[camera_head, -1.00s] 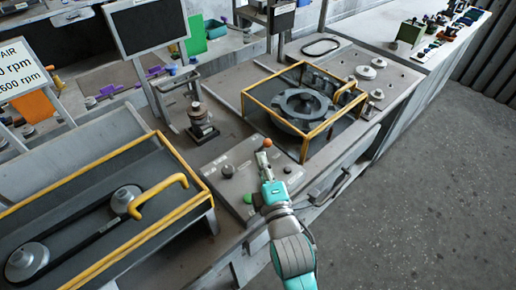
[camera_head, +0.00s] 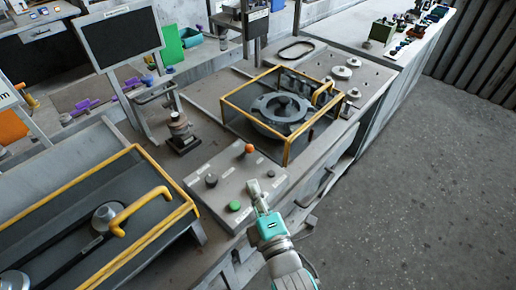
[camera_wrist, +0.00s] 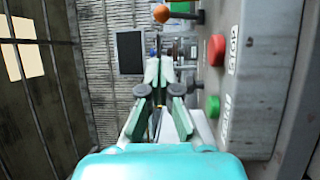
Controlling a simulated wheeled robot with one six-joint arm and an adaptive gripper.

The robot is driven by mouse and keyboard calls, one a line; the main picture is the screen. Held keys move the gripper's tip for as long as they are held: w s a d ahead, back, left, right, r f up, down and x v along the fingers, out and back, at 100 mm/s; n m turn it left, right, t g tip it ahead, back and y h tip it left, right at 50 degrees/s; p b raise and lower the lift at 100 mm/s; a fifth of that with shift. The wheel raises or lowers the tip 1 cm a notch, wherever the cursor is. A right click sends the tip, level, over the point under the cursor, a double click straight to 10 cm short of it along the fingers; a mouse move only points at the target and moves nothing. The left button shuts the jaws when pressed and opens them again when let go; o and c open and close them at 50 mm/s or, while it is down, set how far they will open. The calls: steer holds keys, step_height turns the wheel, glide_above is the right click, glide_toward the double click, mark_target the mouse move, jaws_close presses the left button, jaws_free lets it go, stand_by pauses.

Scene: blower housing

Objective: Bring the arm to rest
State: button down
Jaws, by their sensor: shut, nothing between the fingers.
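My gripper (camera_head: 255,188) is shut and empty. In the head view it is over the front right part of the grey control panel (camera_head: 222,188), below the orange ball knob (camera_head: 249,148) and apart from it. In the wrist view the gripper fingers (camera_wrist: 158,68) come together, with nothing between them. The orange knob (camera_wrist: 161,13) shows past the tips. A red button (camera_wrist: 216,50) and a green button (camera_wrist: 212,106) sit to the right of the fingers. The green button (camera_head: 234,206) also shows in the head view, left of my gripper.
A yellow-framed guard (camera_head: 285,137) stands over the round blower housing (camera_head: 280,112) behind the panel. Another yellow-framed guard (camera_head: 165,165) covers a belt drive at left. A dark monitor (camera_head: 120,37) stands behind. The floor (camera_head: 420,190) at right is clear.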

steer(key=shift+f, duration=0.1)
steer(key=s+d+f+m+h, duration=0.4)
steer(key=s+d+f+m, duration=0.6)
steer(key=s+d, duration=0.35)
steer(key=s+d+m+h, duration=0.1)
steer(key=s+d+m, duration=0.2)
steer(key=s, duration=0.3)
steer(key=s+d+m+g+h, duration=0.1)
steer(key=s+d+m, duration=0.2)
steer(key=s+m, duration=0.2)
steer(key=s+d+m+g+h, duration=0.1)
steer(key=s+d+m+h, duration=0.1)
steer(key=s, duration=0.6)
steer(key=d+m, duration=0.1)
steer(key=m, duration=0.1)
steer(key=shift+s+f+m, duration=0.3)
steer(key=shift+s+f, duration=0.05)
